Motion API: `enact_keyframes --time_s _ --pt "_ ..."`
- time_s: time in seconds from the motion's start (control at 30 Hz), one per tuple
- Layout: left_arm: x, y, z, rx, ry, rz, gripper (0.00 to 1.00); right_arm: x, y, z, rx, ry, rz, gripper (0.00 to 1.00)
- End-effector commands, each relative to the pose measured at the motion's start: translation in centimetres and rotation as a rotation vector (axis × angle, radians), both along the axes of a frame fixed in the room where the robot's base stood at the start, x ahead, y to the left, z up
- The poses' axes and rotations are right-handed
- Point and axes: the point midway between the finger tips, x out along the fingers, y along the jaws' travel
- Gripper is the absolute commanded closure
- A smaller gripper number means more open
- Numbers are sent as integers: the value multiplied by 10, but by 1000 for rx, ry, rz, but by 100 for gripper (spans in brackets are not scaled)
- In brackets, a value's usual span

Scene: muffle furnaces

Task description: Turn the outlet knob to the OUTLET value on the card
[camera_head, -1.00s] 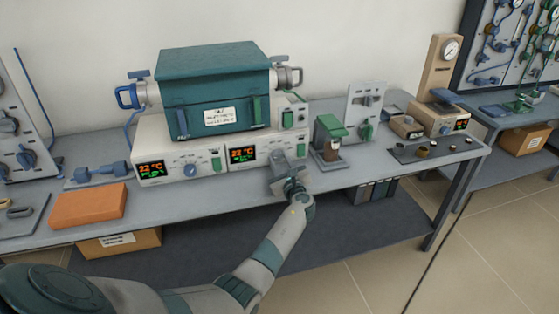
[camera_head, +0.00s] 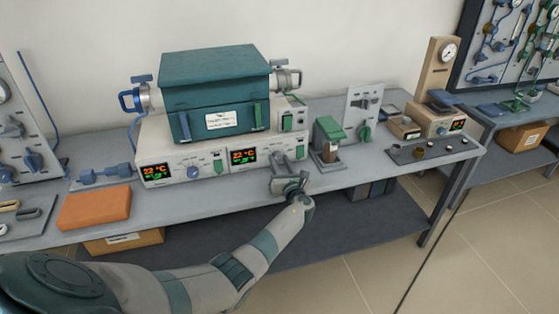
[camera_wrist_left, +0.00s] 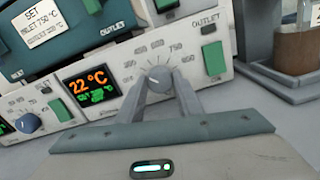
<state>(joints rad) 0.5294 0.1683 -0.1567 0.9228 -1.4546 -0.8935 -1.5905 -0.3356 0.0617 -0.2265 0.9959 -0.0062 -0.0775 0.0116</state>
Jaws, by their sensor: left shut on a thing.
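The outlet knob (camera_wrist_left: 158,79) is a pale grey dial on the right half of the furnace's front panel. A printed scale curves around it, with 750 legible at upper right; the exact pointer setting is not clear. My left gripper (camera_wrist_left: 160,84) is shut on the knob, one finger on each side; in the head view the gripper (camera_head: 282,162) hides the knob. The card (camera_wrist_left: 45,22) on the teal furnace reads SET, INLET 750 °C; its OUTLET line is too blurred to read surely. The card also shows in the head view (camera_head: 222,121). My right gripper is not in view.
An orange display (camera_wrist_left: 90,84) left of the knob reads 22 °C. A green switch (camera_wrist_left: 214,61) is close on the right. The blue inlet knob (camera_head: 193,172) is to the left. A green-topped device (camera_head: 328,143) stands right of the furnace. The bench front is clear.

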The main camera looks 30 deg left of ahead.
Motion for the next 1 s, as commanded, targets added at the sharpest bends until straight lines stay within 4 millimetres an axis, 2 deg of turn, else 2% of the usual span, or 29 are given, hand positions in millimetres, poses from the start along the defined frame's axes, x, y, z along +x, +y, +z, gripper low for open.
enact_keyframes --time_s 0.33,0.37,0.4,0.43,0.77,1.0 --pt "-1 -1 -2 1 6 0 90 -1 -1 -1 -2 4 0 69" --pt "-1 -1 -2 1 6 0 63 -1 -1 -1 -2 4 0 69" --pt "-1 -1 -2 1 6 0 54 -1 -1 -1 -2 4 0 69" --pt "-1 -1 -2 2 5 -1 49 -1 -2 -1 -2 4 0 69" --pt "-1 -1 -1 2 4 0 49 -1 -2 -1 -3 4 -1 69" --pt "-8 -10 0 2 3 -1 49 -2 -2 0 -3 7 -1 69"
